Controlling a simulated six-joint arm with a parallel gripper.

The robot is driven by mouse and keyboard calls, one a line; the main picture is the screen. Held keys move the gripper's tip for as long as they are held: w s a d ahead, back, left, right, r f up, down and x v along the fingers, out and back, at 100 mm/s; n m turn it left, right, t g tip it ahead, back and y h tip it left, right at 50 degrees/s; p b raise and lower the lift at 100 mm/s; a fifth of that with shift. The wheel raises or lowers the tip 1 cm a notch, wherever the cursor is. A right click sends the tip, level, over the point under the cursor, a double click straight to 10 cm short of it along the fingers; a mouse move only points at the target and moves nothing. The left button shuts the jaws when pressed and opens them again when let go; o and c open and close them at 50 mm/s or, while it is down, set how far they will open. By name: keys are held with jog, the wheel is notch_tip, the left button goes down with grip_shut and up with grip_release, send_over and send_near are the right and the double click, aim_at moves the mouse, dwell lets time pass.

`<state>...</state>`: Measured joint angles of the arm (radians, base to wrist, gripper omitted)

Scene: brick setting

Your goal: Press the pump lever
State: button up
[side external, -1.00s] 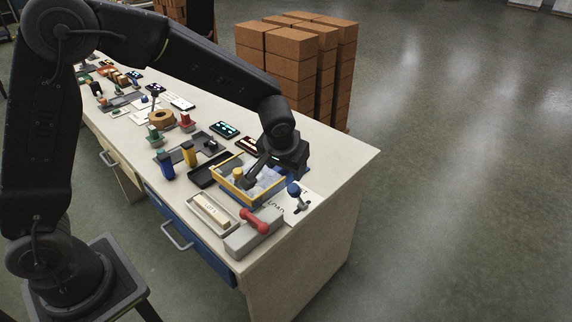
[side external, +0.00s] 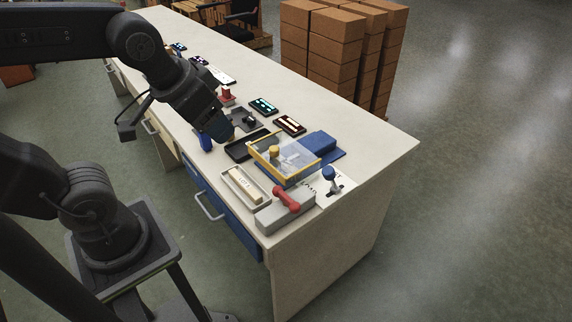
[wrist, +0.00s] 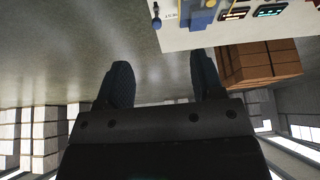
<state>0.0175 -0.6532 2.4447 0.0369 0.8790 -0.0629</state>
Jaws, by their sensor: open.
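A lever with a blue round knob (side external: 329,174) stands on a white printed plate at the table's near right end; it also shows in the wrist view (wrist: 156,21). A red handle (side external: 287,197) rests on a grey block (side external: 270,218) near the front corner. I cannot tell for certain which part is the pump lever; it may be hidden behind my arm. My gripper (side external: 214,133) is over the table's front side, left of the black tray, and partly hides the things behind it. In the wrist view my gripper (wrist: 160,78) has its fingers apart with nothing between them.
A clear, yellow-edged box (side external: 288,158) stands near the blue-knob lever. A black tray (side external: 247,145) and a pale tray with a block (side external: 243,187) lie beside it. Small display panels (side external: 263,106) line the back. Brick stacks (side external: 335,45) stand behind the table.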

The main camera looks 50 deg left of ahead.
jog(key=shift+s+f, duration=0.1)
jog(key=shift+s, duration=0.9)
